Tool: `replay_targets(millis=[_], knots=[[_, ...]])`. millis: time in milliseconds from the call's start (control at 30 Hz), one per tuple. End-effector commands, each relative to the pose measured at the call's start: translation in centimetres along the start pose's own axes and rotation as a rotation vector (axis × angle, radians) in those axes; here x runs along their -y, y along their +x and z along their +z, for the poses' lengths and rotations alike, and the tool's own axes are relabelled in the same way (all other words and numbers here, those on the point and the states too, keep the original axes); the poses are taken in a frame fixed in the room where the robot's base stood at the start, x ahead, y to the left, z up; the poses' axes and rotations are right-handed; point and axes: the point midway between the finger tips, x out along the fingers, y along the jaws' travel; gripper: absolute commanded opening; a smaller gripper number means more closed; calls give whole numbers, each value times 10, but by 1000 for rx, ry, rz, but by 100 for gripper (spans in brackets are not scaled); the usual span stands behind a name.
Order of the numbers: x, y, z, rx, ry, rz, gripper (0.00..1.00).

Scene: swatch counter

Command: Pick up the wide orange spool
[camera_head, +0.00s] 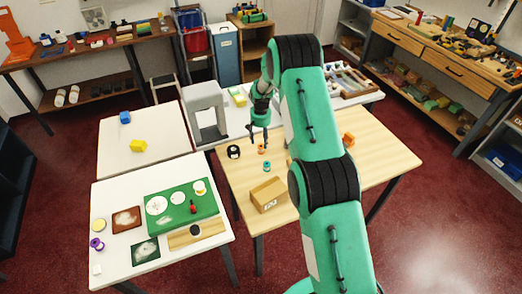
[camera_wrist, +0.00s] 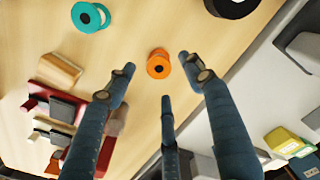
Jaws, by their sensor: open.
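A small orange spool (camera_head: 260,149) stands on the wooden table, and it also shows in the wrist view (camera_wrist: 158,72), where its round top and centre hole face the camera. My gripper (camera_head: 260,133) is above and just behind it in the head view. In the wrist view my gripper (camera_wrist: 156,68) has its fingers spread, empty, with the spool between the two upper fingertips in the picture. I cannot tell the height gap exactly. Another orange item (camera_head: 348,139) lies farther right, its shape unclear.
A teal spool (camera_head: 267,166) stands close in front of the orange spool. A black roll (camera_head: 233,152) is to its left. A cardboard box (camera_head: 268,194) sits near the front edge. A grey arch-shaped stand (camera_head: 205,112) is behind left.

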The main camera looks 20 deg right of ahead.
Motion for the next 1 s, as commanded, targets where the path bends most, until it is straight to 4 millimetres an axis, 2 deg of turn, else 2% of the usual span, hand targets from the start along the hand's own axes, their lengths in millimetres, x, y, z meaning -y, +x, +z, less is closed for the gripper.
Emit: replay_targets(millis=[567,1000], knots=[[0,9,0,2,0,0,53],[-1,47,-2,1,0,0,53]])
